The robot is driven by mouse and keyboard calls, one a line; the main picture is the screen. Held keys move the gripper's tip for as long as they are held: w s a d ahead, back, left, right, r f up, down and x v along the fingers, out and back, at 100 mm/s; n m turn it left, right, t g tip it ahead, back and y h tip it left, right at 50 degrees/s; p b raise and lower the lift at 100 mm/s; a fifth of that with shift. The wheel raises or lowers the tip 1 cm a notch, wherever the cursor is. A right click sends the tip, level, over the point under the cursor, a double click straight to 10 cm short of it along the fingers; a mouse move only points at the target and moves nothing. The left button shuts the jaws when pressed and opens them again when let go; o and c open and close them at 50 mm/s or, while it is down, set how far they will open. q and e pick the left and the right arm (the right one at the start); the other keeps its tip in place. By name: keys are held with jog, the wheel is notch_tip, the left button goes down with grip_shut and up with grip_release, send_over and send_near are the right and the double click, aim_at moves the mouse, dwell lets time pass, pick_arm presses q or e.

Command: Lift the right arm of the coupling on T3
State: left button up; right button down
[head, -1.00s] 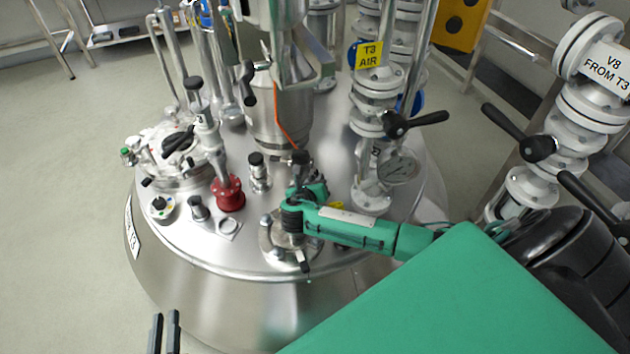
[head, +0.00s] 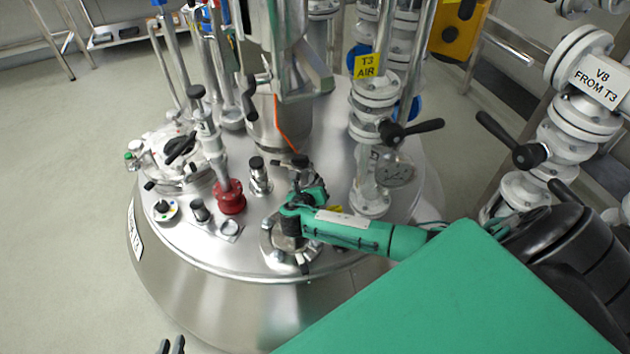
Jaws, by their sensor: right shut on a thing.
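The coupling (head: 276,250) sits on the front of the steel lid of vessel T3 (head: 240,262), as a round metal fitting with small arms around it. My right gripper (head: 292,228) comes in from the right on the green arm and is shut at the coupling's right side. Its fingers and the arm it grips largely hide each other, so the exact angle of the coupling's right arm cannot be told. My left gripper (head: 171,346) shows only its fingertips at the bottom edge, slightly apart and empty, away from the vessel.
A red-based fitting (head: 230,197) and a small black-capped fitting (head: 259,176) stand left of the coupling. A white valve column with a yellow T3 AIR tag (head: 367,66) stands behind right. The V8 valve pipe (head: 575,110) is at the right. Floor at left is clear.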

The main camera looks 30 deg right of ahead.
jog(key=shift+p, duration=0.3)
pick_arm(q)
jog(key=shift+s+a+f+g+y, duration=0.3)
jog(key=shift+s+a+f+g, duration=0.35)
jog(key=shift+s+g, duration=0.15)
pick_arm(e)
jog(key=c, duration=1.8)
grip_release()
jog(key=shift+d, duration=0.1)
jog(key=shift+r, duration=0.1)
